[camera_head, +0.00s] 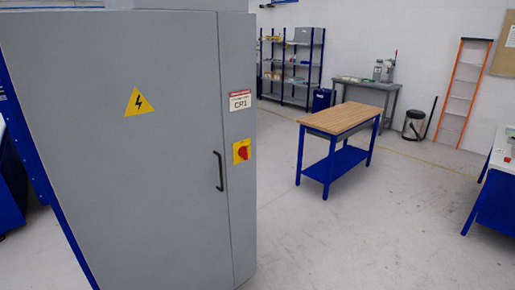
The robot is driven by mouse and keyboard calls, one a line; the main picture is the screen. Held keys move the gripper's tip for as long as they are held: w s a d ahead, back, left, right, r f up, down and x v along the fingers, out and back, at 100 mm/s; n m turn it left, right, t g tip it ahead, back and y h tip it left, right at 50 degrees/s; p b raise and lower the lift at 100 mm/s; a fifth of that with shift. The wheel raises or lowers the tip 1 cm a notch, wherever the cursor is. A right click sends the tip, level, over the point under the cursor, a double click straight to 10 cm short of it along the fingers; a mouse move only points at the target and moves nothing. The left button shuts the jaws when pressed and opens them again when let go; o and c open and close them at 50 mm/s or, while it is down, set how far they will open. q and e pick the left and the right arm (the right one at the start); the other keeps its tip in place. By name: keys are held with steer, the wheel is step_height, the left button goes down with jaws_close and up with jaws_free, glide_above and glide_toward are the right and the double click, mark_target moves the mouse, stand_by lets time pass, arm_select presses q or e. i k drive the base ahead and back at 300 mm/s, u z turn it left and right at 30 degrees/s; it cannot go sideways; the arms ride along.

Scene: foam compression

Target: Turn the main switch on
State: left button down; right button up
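The main switch (243,152) is a red rotary knob on a yellow plate, on the narrow right part of the front of a tall grey cabinet (110,190). The knob is small in view, and I cannot tell its position for sure. A dark vertical handle (219,171) sits just left of the switch and a little lower. A label reading CP1 (240,101) is above the switch. The cabinet door is shut and bears a yellow lightning warning triangle (139,102). Neither of my grippers is in view.
A wooden-topped blue workbench (345,118) stands right of the cabinet, with open floor (390,220) around it. Shelves (292,65), a grey table (366,85), a bin (413,125) and an orange ladder (462,92) are at the back. Another blue bench (495,205) is at the right edge.

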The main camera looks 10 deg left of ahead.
mark_target(242, 152)
steer(key=u, duration=0.1)
steer(key=i, duration=1.7)
steer(key=u, duration=0.4)
